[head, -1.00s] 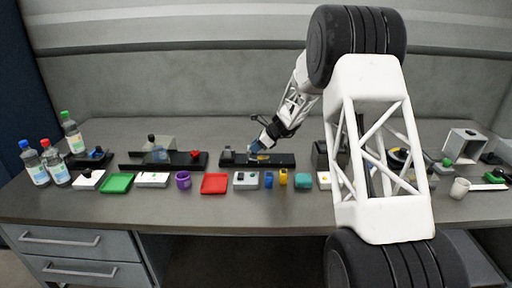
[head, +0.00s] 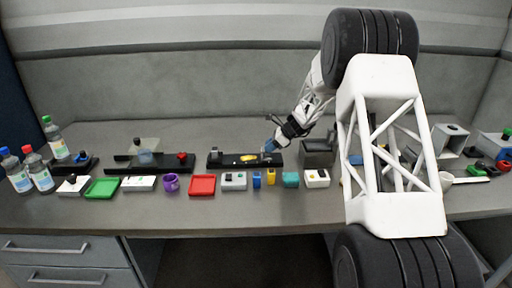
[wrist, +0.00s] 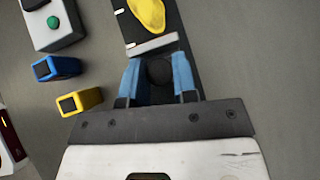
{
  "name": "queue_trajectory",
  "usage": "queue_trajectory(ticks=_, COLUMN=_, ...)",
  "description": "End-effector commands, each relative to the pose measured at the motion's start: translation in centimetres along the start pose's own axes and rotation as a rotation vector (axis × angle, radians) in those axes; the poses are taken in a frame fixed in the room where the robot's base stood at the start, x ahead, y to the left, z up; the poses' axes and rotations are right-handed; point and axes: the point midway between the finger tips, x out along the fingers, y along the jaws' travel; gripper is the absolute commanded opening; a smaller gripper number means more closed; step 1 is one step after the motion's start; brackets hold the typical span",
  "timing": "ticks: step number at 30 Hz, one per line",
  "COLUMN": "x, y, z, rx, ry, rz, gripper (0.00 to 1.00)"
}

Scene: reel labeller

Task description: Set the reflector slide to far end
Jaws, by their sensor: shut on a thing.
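The reflector slide is a pale upright plate (wrist: 153,45) with a round black knob (wrist: 159,72) behind it, on a black rail (head: 225,160). My gripper (wrist: 158,82) has its blue fingers on either side of the knob and is shut on it. In the head view my gripper (head: 270,148) is near the right end of the rail and partly hides the slide. A yellow piece (wrist: 147,14) lies on the rail beyond the plate. A small grey block (head: 214,151) stands at the rail's left end.
A grey box (head: 318,152) stands just right of the rail. In front are a button box (head: 233,180), a blue block (head: 257,179), a yellow block (head: 271,177) and a red tray (head: 202,185). Another black rail (head: 125,163) lies to the left.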

Motion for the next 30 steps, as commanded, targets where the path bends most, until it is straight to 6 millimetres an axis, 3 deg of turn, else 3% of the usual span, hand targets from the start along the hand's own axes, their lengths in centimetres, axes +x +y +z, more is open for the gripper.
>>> queue_trajectory(ticks=7, x=-2.3, y=-0.7, z=-2.3, rx=0.001, ry=0.0, rz=-0.001, gripper=0.0)
queue_trajectory(ticks=19, x=-2.8, y=-0.8, z=-2.7, rx=0.001, ry=0.001, rz=-0.002, gripper=0.0)
queue_trajectory(ticks=20, x=-2.8, y=-0.8, z=-2.7, rx=0.001, ry=0.001, rz=-0.002, gripper=0.32)
queue_trajectory(ticks=24, x=-2.7, y=-0.8, z=-2.6, rx=0.001, ry=0.0, rz=-0.002, gripper=0.53)
queue_trajectory(ticks=30, x=-2.6, y=-0.7, z=-2.6, rx=0.001, ry=0.0, rz=0.0, gripper=0.53)
